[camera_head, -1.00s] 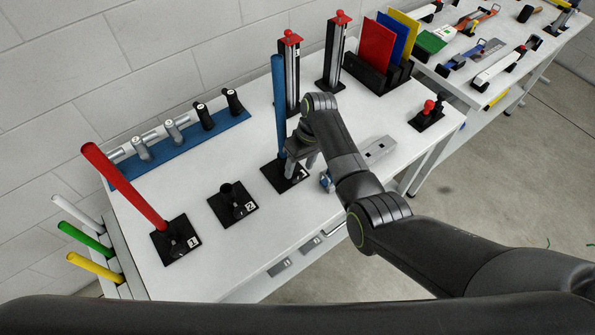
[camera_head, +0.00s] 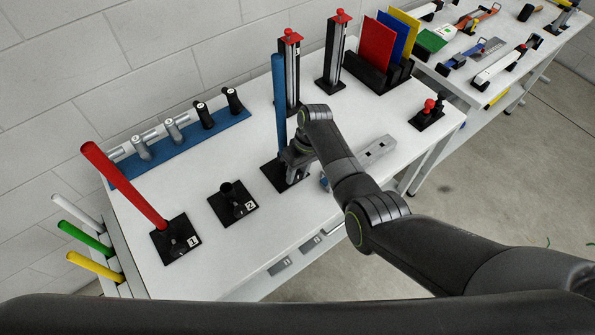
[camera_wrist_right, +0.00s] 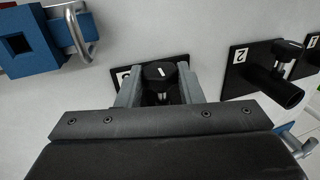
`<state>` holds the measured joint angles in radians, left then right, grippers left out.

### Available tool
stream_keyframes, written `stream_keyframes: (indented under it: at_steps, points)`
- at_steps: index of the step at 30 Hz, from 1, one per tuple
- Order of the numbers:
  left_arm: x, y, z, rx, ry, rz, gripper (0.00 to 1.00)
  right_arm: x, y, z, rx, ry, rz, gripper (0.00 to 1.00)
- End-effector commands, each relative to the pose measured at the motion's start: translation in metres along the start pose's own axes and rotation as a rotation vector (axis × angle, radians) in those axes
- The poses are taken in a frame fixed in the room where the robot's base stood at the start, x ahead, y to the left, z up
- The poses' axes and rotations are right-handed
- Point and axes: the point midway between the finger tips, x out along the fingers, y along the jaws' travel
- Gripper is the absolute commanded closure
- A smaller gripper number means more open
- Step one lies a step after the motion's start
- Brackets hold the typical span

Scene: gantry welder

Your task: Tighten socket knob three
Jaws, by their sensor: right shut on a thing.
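Socket three's black base plate (camera_head: 271,171) lies on the white bench, with a blue tube (camera_head: 279,100) standing nearly upright in it. My right gripper (camera_head: 291,172) is at this socket, just right of the tube's foot. In the right wrist view the socket three knob (camera_wrist_right: 159,72) is black with a white mark on top. It sits between the two grey fingers of my right gripper (camera_wrist_right: 159,90), which is shut on it. The lower part of the knob and most of the plate are hidden there. My left gripper is not in view.
Empty socket two (camera_head: 233,203) and socket one with a leaning red tube (camera_head: 125,187) stand to the left. A blue rack with several handles (camera_head: 180,137) is behind. Two red-topped posts (camera_head: 335,55) and a panel holder (camera_head: 376,75) stand at the back right. A grey block (camera_head: 376,150) lies right.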

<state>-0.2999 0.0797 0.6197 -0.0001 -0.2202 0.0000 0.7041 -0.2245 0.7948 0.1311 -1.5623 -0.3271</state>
Motion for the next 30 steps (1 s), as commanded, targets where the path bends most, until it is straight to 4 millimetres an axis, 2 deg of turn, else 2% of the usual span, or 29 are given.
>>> stream_keyframes:
  at_steps: [7, 14, 30]
  points:
    - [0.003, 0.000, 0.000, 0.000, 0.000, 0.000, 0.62, 0.000, 0.002, 0.000, 0.001, -0.001, -0.024, 0.89]
    - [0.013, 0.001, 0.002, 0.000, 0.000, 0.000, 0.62, 0.002, 0.005, -0.001, 0.001, 0.000, -0.139, 0.89]
    - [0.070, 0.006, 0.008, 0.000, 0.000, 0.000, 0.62, 0.006, 0.011, -0.001, -0.001, 0.002, -0.513, 0.89]
